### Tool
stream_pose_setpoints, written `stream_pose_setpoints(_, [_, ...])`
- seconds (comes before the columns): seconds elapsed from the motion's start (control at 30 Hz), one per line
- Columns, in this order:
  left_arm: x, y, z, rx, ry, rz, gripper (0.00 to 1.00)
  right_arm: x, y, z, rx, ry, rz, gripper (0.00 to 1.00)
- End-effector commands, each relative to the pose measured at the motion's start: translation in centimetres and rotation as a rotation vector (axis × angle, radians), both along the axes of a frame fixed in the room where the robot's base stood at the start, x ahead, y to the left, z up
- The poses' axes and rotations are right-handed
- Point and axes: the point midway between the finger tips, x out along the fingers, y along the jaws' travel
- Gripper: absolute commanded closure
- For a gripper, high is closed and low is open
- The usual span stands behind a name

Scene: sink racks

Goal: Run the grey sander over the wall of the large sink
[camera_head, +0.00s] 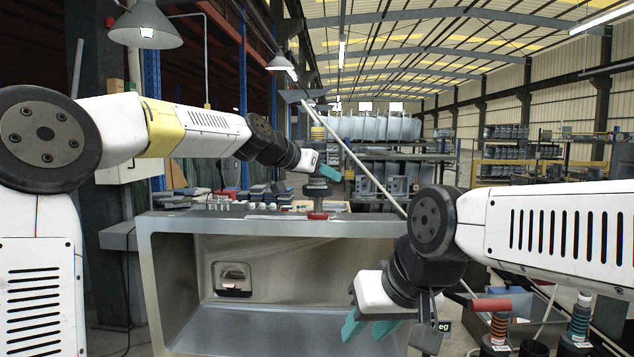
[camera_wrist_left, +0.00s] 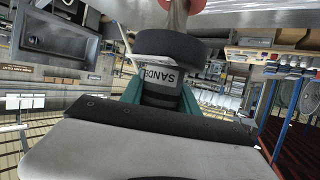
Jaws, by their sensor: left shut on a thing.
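The large sink (camera_head: 165,224) is a grey metal basin whose open side faces me, with a rectangular drain opening in its back wall (camera_head: 300,265). My left gripper (camera_head: 328,173) is above the sink's top edge, shut on the grey sander (camera_head: 318,190). The sander, lettered "SANDE…", shows between the teal fingers in the left wrist view (camera_wrist_left: 162,76), with its dark round pad (camera_wrist_left: 168,47) beyond. I cannot tell whether the pad touches metal. My right gripper (camera_head: 369,329) is open and empty, low in front of the sink's right part.
A red piece (camera_head: 317,215) is at the sink's top edge just below the sander. Small items (camera_head: 228,203) line the ledge at left. Red-topped tools (camera_head: 492,306) and dark bins stand at the lower right. The sink's interior left half is clear.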

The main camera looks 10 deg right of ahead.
Motion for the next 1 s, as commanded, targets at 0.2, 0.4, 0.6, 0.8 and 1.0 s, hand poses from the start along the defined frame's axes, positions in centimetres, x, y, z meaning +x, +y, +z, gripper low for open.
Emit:
stream_pose_setpoints(0.2, [0.0, -0.1, 2.8, -0.001, -0.008, 0.000, 1.00, 0.0, 0.0, 0.0, 0.000, 0.000, 0.000, 0.64])
stream_pose_setpoints(0.4, [0.0, -0.1, 4.8, -0.002, -0.006, 0.000, 1.00, 0.0, 0.0, 0.0, 0.000, 0.000, 0.000, 0.64])
stream_pose_setpoints(0.6, [-0.1, 0.0, 5.4, -0.001, -0.005, 0.000, 1.00, 0.0, 0.0, 0.0, 0.000, 0.000, 0.000, 0.64])
stream_pose_setpoints(0.8, [-0.1, 0.0, 5.4, -0.002, -0.004, 0.000, 1.00, 0.0, 0.0, 0.0, 0.000, 0.000, 0.000, 0.64])
stream_pose_setpoints(1.0, [0.0, 0.0, 5.4, -0.002, -0.004, 0.000, 1.00, 0.0, 0.0, 0.0, 0.000, 0.000, 0.000, 0.64])
